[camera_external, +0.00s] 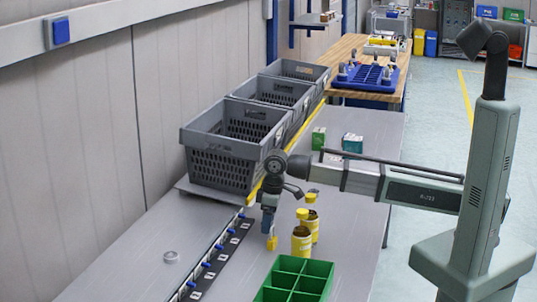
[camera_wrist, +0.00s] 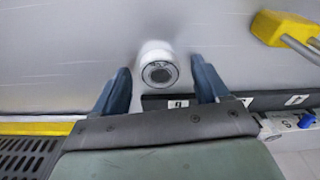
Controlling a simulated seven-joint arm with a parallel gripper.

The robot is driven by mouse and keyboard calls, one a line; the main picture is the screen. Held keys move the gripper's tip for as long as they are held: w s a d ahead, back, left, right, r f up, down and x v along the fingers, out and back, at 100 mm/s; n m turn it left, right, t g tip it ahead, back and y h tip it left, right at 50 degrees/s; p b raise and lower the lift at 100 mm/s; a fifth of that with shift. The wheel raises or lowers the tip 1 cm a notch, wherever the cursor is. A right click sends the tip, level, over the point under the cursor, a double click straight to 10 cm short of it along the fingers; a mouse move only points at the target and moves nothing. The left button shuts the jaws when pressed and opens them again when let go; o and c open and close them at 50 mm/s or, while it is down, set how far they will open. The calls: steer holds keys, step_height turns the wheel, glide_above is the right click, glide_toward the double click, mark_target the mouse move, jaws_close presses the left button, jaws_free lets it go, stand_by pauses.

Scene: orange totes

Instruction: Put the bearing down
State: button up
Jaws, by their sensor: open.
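The bearing (camera_wrist: 158,72), a pale metal ring with a dark centre, is between my fingers in the wrist view. It sits by the end of the black strip with white labels (camera_wrist: 178,104). My gripper (camera_wrist: 161,85) is open, with a blue finger on each side of the bearing and a visible gap at both sides. In the external view my gripper (camera_external: 268,222) points down low over the table beside the labelled strip (camera_external: 222,258); the bearing is hidden there. Whether it rests on the table is hard to tell.
A yellow-ended item (camera_wrist: 280,28) lies close by. Yellow-capped bottles (camera_external: 302,242) and a green divided box (camera_external: 298,275) stand right of and in front of my gripper. Grey crates (camera_external: 222,160) line the wall. A separate ring (camera_external: 171,256) lies left of the strip.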

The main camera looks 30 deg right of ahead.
mark_target(273, 224)
steer(key=shift+r, duration=0.15)
step_height(273, 224, up, 11)
steer(key=d, duration=0.1)
steer(key=shift+s+r, duration=0.15)
steer(key=shift+s, duration=0.25)
steer(key=shift+d+r, duration=0.1)
steer(key=shift+r, duration=0.2)
steer(key=shift+c, duration=1.2)
